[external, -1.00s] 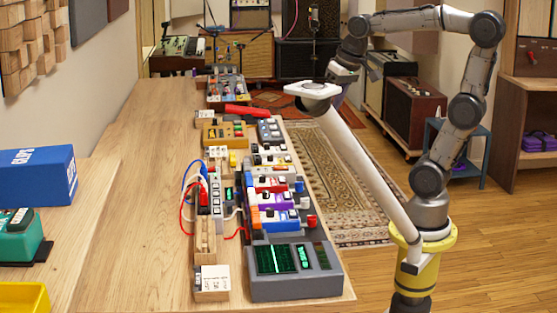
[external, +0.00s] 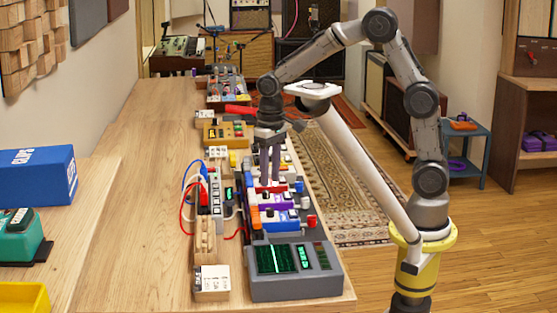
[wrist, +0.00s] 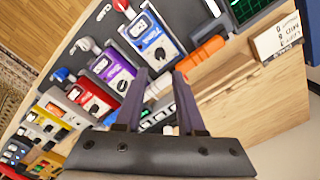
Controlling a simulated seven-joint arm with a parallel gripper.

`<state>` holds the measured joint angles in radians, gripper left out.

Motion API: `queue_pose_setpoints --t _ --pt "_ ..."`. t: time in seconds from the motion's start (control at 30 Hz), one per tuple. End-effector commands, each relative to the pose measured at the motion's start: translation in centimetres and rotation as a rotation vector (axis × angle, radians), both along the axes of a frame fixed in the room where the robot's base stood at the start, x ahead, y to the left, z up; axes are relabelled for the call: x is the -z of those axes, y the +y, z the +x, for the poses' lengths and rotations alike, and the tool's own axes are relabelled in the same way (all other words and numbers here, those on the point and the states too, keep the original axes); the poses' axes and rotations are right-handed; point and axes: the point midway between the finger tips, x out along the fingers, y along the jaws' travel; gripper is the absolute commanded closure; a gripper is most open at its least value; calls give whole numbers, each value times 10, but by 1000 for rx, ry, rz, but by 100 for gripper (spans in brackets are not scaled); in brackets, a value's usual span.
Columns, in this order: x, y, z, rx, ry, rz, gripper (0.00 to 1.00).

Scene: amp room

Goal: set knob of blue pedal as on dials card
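The blue pedal (external: 283,218) is near the front end of the pedal row, between the purple pedal and the scope unit. In the wrist view the blue pedal (wrist: 145,30) is at upper centre, with a dark round knob (wrist: 159,53) and a small pale window on its face. The dials card (external: 215,278) stands in a wooden holder left of the scope unit; the wrist view shows the card (wrist: 280,38) at upper right, its small writing hard to read. My gripper (external: 269,183) points down over the row, behind the blue pedal. Its fingers (wrist: 162,76) are apart and empty.
A purple pedal (wrist: 117,77) and a red pedal (wrist: 92,100) sit beside the blue one, with more pedals beyond. The scope unit (external: 294,285) stands at the front. A power strip with cables (external: 216,195) lies left of the row. The tabletop (external: 140,190) further left is clear.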

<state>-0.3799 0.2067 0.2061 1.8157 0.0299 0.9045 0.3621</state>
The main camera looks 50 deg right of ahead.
Motion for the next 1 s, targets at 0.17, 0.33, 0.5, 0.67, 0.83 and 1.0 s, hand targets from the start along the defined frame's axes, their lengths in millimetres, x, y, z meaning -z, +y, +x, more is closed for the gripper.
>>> queue_pose_setpoints --t 0.17,0.33,0.5,0.67,0.83,1.0 --pt "37 1 -1 0 5 -2 62" --pt "65 1 -1 0 4 -1 62" --pt "82 2 -1 0 2 0 62" --pt "87 2 0 0 0 0 62" --pt "87 2 0 0 0 0 62" --pt "87 2 0 0 -1 0 81"
